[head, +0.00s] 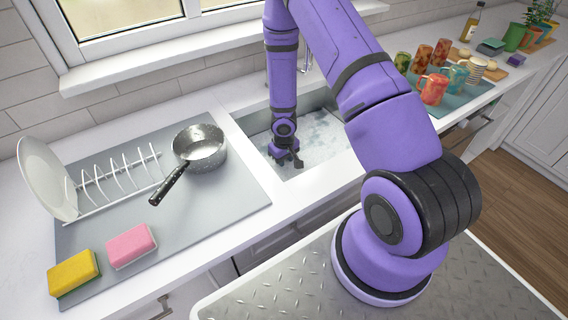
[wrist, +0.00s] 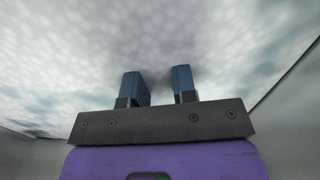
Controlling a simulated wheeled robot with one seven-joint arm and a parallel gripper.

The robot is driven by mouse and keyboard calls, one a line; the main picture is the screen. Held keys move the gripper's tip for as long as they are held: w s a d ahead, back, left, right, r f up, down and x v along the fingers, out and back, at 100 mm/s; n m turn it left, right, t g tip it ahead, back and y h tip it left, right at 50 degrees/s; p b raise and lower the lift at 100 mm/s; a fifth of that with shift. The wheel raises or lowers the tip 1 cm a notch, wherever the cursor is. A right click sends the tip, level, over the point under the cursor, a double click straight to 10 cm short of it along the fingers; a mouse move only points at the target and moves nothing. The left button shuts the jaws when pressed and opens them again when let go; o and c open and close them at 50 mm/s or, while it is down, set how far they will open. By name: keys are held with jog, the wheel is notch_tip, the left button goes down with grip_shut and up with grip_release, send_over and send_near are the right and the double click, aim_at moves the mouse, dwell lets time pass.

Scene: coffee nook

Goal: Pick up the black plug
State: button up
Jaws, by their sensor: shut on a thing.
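My gripper (head: 289,161) is low inside the sink, over or in the foamy water. In the wrist view its two blue-grey fingers (wrist: 160,86) stand a small gap apart, with a dim dark patch between their tips. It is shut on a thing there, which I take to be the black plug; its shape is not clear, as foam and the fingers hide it. The sink (head: 322,148) holds cloudy water with pale suds (wrist: 70,60).
Several mugs (head: 433,89) stand to the right. Sink walls surround my gripper.

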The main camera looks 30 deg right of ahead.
notch_tip(320, 180, up, 9)
jog(key=shift+r, duration=0.1)
dwell(0.4)
